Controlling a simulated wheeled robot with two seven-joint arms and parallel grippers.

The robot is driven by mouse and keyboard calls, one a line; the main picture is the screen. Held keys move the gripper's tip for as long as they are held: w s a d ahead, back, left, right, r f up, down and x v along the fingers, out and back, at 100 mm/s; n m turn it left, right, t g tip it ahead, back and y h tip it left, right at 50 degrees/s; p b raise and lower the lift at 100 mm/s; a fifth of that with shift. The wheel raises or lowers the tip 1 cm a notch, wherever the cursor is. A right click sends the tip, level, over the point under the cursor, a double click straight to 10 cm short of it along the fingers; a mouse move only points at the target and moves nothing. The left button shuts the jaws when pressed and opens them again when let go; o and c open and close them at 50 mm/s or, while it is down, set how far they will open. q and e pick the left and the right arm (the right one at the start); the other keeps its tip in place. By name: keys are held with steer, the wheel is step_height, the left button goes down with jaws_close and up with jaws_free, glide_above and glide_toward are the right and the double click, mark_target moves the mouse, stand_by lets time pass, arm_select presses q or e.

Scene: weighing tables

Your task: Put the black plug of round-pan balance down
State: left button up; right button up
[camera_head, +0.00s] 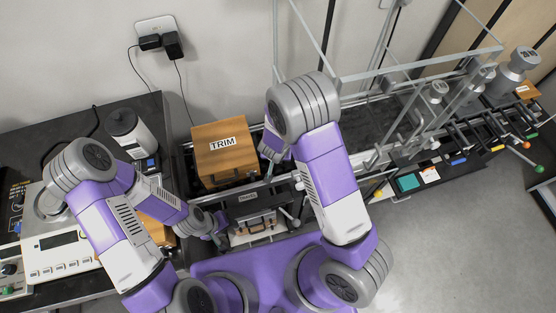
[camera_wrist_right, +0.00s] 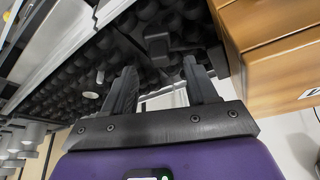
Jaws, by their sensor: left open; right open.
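Two black plugs, one on the left (camera_head: 150,42) and one on the right (camera_head: 172,45), sit at the white wall outlet (camera_head: 157,28), with cords hanging down. I cannot tell which belongs to the round-pan balance (camera_head: 60,240), whose pan is partly hidden by my left arm. My right gripper (camera_head: 270,152) is beside the wooden TRIM box. In the right wrist view its fingers (camera_wrist_right: 162,90) are apart, with nothing clearly between them. A dark blocky shape (camera_wrist_right: 158,45) lies beyond them; I cannot tell if it is a plug. My left gripper (camera_head: 218,226) is open, low near the front.
The TRIM box (camera_head: 225,170) stands close to my right gripper, and wood also shows in the right wrist view (camera_wrist_right: 275,60). A dark bumpy surface (camera_wrist_right: 75,75) lies ahead of the fingers. Metal frame bars (camera_head: 420,70) rise at the right.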

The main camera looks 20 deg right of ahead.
steer(key=b+x, duration=0.2)
steer(key=x, duration=0.3)
steer(key=shift+w, duration=0.1)
steer(key=shift+r, duration=0.15)
jaws_close()
